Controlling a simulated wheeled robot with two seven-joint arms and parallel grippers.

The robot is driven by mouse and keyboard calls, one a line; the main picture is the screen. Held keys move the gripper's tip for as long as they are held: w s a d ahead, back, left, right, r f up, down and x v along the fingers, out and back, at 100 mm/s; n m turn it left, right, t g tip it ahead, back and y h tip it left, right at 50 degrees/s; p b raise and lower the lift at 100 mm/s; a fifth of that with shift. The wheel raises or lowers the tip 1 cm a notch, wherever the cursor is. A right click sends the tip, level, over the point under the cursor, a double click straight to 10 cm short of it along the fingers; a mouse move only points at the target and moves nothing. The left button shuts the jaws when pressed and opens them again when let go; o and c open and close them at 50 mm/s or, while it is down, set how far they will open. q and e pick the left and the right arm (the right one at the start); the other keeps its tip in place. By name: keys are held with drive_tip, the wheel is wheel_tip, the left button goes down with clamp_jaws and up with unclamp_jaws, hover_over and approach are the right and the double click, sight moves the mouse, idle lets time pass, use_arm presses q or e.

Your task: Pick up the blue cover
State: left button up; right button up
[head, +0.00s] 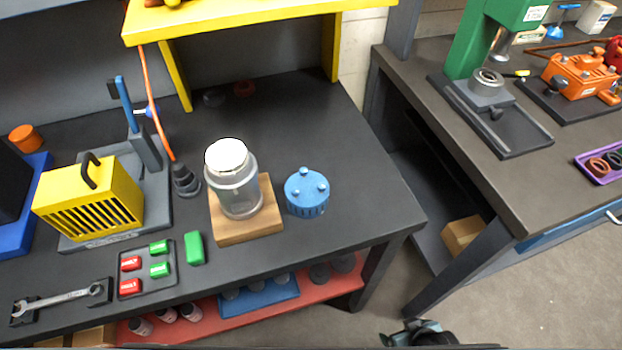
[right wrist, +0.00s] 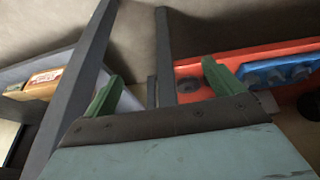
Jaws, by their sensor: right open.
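The blue cover (head: 307,192) is a round, ribbed cap with several small knobs on top. It lies on the dark workbench in the head view, just right of a wooden block that carries a grey motor housing (head: 238,190) with a white top. My right gripper (head: 420,328) shows at the bottom edge of the head view, low in front of the bench and well away from the cover. In the right wrist view its two green fingertips (right wrist: 163,88) are spread apart with nothing between them. The cover does not show in the right wrist view. My left gripper is not in view.
A yellow slatted box (head: 90,203), a tray of red and green tags (head: 146,268) and a wrench (head: 60,298) lie on the left of the bench. A yellow shelf (head: 250,18) stands over its back. The bench is clear right of the cover. A second bench (head: 440,85) stands right.

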drive_tip(key=w+a+r+n+t+y+p, duration=0.1)
drive_tip(key=w+a+r+p, duration=0.15)
drive_tip(key=r, duration=0.95)
drive_tip(key=w+a+r+n+t+y+p, duration=0.1)
drive_tip(key=w+a+r, duration=0.25)
drive_tip(key=r, duration=0.75)
drive_tip(key=w+a+r+t+y+p, duration=0.1)
drive_tip(key=w+a+r+y+p, duration=0.2)
drive_tip(key=r, duration=0.9)
drive_tip(key=n+t+y, duration=0.2)
drive_tip(key=n+y, duration=0.1)
approach(320, 199)
drive_tip(key=s, duration=0.1)
drive_tip(key=shift+d+f+y+b, duration=0.15)
drive_tip(key=shift+f+y+b, duration=0.15)
drive_tip(key=x, duration=0.8)
drive_tip(key=b+x, duration=0.1)
drive_tip(key=x, duration=0.4)
drive_tip(key=shift+w+d+r, duration=0.15)
drive_tip(key=shift+w+r, duration=0.1)
drive_tip(key=shift+w, duration=0.1)
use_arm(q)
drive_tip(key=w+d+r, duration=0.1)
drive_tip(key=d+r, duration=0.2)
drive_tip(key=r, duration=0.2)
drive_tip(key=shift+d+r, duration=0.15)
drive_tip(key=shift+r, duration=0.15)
use_arm(e)
drive_tip(key=shift+t, duration=0.3)
drive_tip(key=shift+c, duration=0.2)
